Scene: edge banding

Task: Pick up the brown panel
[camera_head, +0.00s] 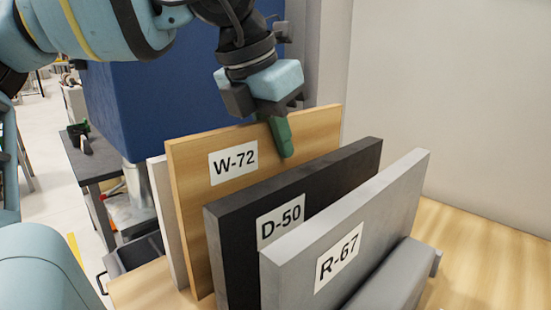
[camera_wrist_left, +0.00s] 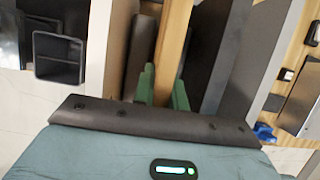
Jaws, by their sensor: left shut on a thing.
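The brown panel (camera_head: 210,215) is a wood-coloured board labelled W-72, standing upright in a row of panels. My left gripper (camera_head: 282,138) comes down from above onto its top edge, with one green finger against its front face. The other finger is hidden behind the panel in the head view. In the left wrist view the two green fingers (camera_wrist_left: 163,88) lie on either side of the brown panel (camera_wrist_left: 172,38), shut on it. My right gripper is not in view.
A black panel (camera_head: 232,240) labelled D-50 and a light grey panel (camera_head: 385,215) labelled R-67 stand close in front. A pale panel (camera_head: 163,205) stands behind. The wooden table (camera_head: 480,250) is clear at the right.

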